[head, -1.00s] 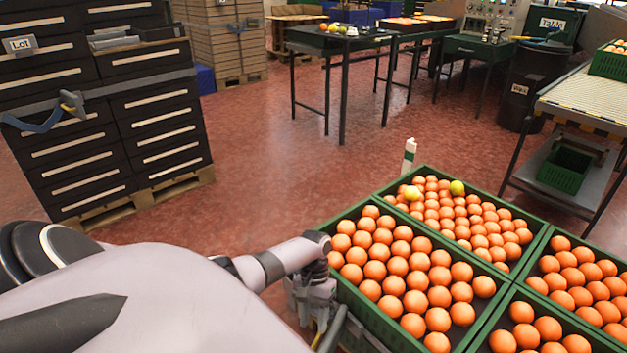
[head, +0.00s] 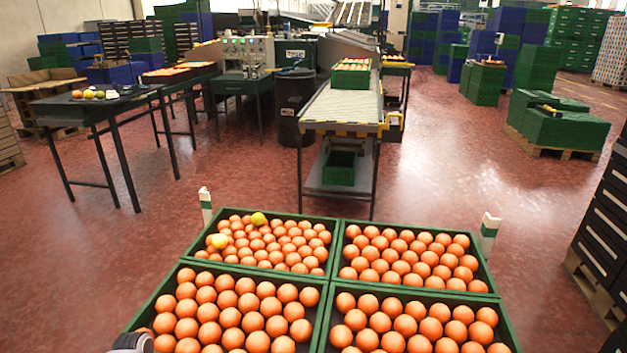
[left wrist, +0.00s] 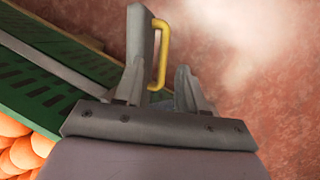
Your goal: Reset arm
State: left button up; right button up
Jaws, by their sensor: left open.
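My left gripper (left wrist: 160,88) shows in the left wrist view with its two fingers apart and nothing between them. It is beside the outer slotted wall of a green crate (left wrist: 60,85); whether it touches the wall I cannot tell. Oranges (left wrist: 22,150) show at the lower left of that view. In the head view only a small piece of my left arm shows at the bottom edge, by the near left crate (head: 152,300). My right arm and gripper are not in view.
Green crates of oranges stand together in front, including the far left crate (head: 333,248), which also holds yellow-green fruit (head: 258,219). A roller conveyor (head: 345,108) stands beyond, with dark tables (head: 75,108) at left. Red floor (head: 480,150) is open at right.

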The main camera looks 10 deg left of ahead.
pick_arm(q)
jog(key=s+d+r+m+t+p, duration=0.4)
jog(key=s+d+r+t+p, duration=0.15)
jog(key=d+r+p, duration=0.65)
jog(key=s+d+r+t+p, duration=0.1)
jog(key=r+p, duration=0.4)
jog(key=r, duration=0.5)
jog(key=s+d+r+m+t+p, duration=0.1)
jog(key=r+t+p, duration=0.4)
jog(key=r, duration=0.5)
jog(key=shift+s+d+r+m+t, duration=0.35)
jog(key=shift+s+d+t, duration=0.4)
jog(key=shift+d, duration=0.25)
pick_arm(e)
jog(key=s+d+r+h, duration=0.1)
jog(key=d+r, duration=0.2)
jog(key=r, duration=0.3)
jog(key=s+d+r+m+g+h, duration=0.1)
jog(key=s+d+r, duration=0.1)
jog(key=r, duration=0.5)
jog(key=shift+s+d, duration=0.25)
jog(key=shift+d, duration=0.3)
